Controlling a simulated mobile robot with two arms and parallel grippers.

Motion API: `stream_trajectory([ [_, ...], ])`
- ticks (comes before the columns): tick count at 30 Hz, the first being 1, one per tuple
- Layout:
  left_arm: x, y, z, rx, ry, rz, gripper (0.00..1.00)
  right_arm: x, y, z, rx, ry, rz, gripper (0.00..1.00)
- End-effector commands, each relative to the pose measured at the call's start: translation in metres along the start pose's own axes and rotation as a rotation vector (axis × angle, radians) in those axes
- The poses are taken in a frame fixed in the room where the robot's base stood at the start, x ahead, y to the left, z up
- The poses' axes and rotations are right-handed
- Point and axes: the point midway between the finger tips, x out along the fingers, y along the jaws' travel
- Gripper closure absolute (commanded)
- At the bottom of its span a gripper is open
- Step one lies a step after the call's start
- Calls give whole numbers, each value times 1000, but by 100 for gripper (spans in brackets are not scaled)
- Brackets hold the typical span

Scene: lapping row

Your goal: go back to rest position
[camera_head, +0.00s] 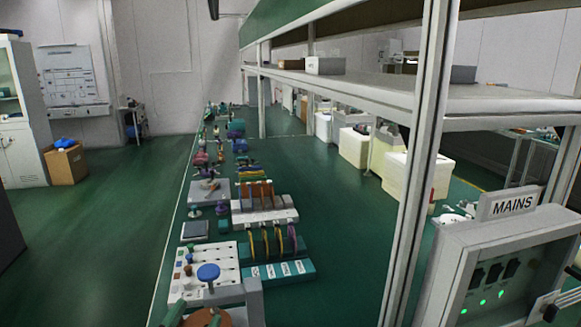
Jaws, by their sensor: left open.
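My left gripper (194,314) shows only in part at the bottom edge of the head view, left of centre. Its two dark green fingers are apart. A brown round piece (228,321) lies close by it, partly cut off by the frame; I cannot tell whether they touch. My right gripper is not in view.
A white board with small knobs (205,262), a blue round knob (208,272) and racks of coloured discs (265,216) stand on the long green bench. A metal post (412,170) and a MAINS box (455,262) stand at right. Green floor (90,240) is clear at left.

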Motion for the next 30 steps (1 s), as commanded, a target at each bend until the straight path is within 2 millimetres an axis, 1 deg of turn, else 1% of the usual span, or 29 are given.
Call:
stream_trajectory([
  [1,-13,-8,16,-30,-105,-83,43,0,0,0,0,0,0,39],
  [2,-21,-12,26,-43,-173,-127,43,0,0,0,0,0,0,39],
  [4,-44,-19,50,-71,-344,-212,43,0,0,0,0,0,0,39],
  [5,-55,-21,60,-82,-421,-239,43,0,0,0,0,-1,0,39],
  [6,-71,-21,74,-97,-529,-267,43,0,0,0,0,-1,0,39],
  [8,-98,-18,93,-119,-694,-290,43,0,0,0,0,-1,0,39],
  [9,-117,-14,103,-131,-801,-293,43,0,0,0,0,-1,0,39],
  [13,-172,4,124,-171,-1099,-250,43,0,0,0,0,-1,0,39],
  [15,-198,15,128,-190,-1224,-209,43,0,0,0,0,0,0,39],
  [18,-230,30,130,-216,-1378,-137,43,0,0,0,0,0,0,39],
  [24,-285,59,121,-271,-1626,37,43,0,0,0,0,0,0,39],
  [25,-290,62,123,-275,-1650,57,43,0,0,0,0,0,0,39],
  [27,-289,65,144,-270,-1650,52,43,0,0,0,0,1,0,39],
  [30,-292,72,170,-270,-1658,54,43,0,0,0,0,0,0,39],
])
